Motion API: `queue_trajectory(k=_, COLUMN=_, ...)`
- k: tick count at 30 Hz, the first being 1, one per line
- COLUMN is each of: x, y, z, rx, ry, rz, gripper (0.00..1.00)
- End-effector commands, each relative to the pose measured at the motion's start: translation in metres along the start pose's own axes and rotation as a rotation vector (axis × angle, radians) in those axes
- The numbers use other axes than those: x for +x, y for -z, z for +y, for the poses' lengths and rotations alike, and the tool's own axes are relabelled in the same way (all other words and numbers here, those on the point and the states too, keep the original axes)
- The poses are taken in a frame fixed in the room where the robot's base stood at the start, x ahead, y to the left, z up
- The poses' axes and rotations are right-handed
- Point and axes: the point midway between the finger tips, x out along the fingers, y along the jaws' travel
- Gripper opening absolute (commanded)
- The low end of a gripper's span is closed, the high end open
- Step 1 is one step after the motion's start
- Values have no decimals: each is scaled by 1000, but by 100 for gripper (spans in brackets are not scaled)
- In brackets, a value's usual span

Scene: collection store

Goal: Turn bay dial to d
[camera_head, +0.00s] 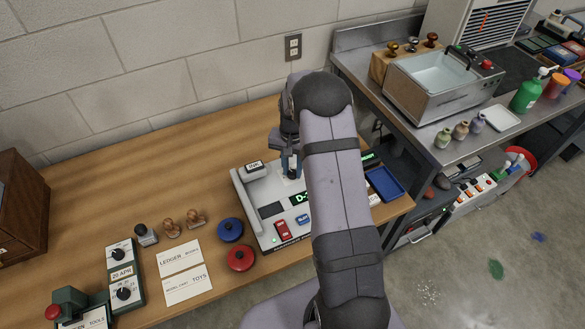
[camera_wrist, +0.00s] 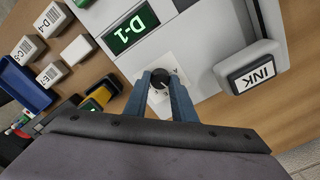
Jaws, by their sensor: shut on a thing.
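The bay dial (camera_wrist: 160,77) is a small dark knob on a pale plate of the grey machine (camera_head: 243,193). A letter that looks like A shows on the plate in the wrist view. The green display (camera_wrist: 132,29) beside the dial reads D-1; it shows in part in the head view (camera_head: 301,198). My gripper (camera_wrist: 160,80) has its blue-grey fingers on both sides of the knob and is shut on it. In the head view my gripper (camera_head: 290,168) points down at the machine's back part. The fingers partly hide the dial markings.
An INK block (camera_wrist: 254,76) sits at the machine's corner. A blue tray (camera_head: 385,184) and several labelled white blocks (camera_wrist: 50,19) are on the other side. Red (camera_head: 241,258) and blue (camera_head: 231,230) round pads, stamps and cards lie left.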

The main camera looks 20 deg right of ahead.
Motion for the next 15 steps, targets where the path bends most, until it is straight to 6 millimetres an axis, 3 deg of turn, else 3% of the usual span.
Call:
queue_trajectory(k=1, x=-1, y=0, z=0, rx=0, ry=1, rz=1, gripper=1)
queue_trajectory(k=2, x=-1, y=0, z=0, rx=0, ry=1, rz=1, gripper=31)
queue_trajectory(k=3, x=-1, y=0, z=0, rx=0, ry=1, rz=1, gripper=40)
queue_trajectory(k=15, x=-3, y=0, z=0, rx=-1, ry=1, rz=1, gripper=42)
